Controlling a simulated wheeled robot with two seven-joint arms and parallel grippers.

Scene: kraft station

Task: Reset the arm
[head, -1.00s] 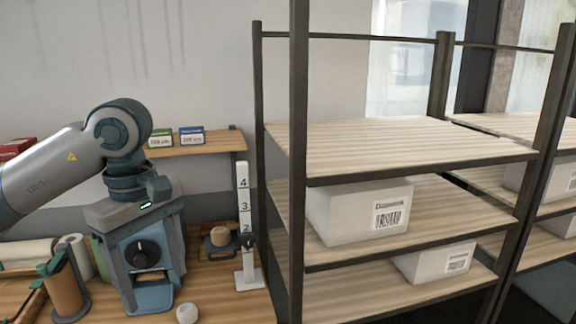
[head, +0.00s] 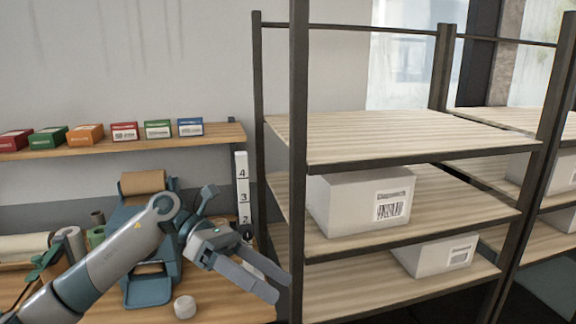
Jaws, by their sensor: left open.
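My left arm comes in from the lower left. Its gripper (head: 272,284) is open and empty, with its two fingers pointing right and down. It is above the right part of the wooden worktop (head: 225,307), close to the dark front post of the shelf rack. The gripper hides the lower part of the white numbered post (head: 242,190). My right gripper is not in view.
A metal rack with wooden shelves (head: 390,138) stands at the right and holds white boxes (head: 350,205). A blue dispenser (head: 150,285) with a brown roll stands behind my arm. A small white roll (head: 185,306) lies on the worktop. Small coloured boxes (head: 86,134) line the wall shelf.

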